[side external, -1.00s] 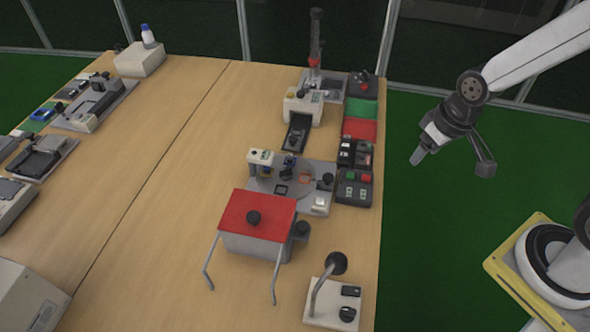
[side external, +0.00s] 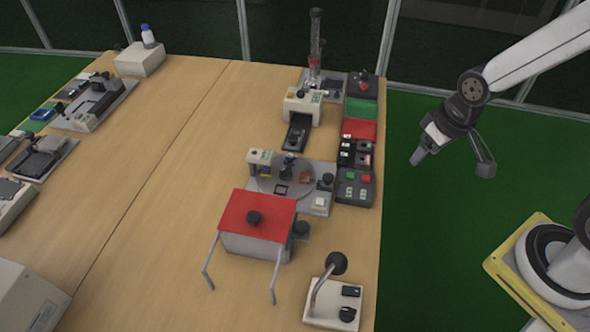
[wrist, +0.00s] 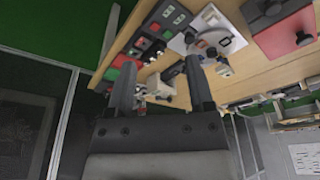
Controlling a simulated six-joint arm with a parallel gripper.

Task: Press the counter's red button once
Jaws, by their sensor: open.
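A dark box (side external: 355,198) stands at the right edge of the table in the side view. It carries a red button (side external: 366,178), a green button (side external: 350,175) and small green-marked panels. The box also shows at the top of the wrist view (wrist: 172,12). Which unit is the counter is not certain; another dark box (side external: 361,88) at the back right also has a red part on top. My gripper (side external: 419,157) hangs off the table's right side, clear of every box. In the wrist view its two fingers (wrist: 162,78) are apart with nothing held.
A grey turntable station (side external: 318,200) stands left of the dark box. Black switch boxes (side external: 355,153), a red tray (side external: 359,129) and a green tray (side external: 362,108) line the right edge. A red-topped stand (side external: 275,215) is nearer. The space around my gripper is free.

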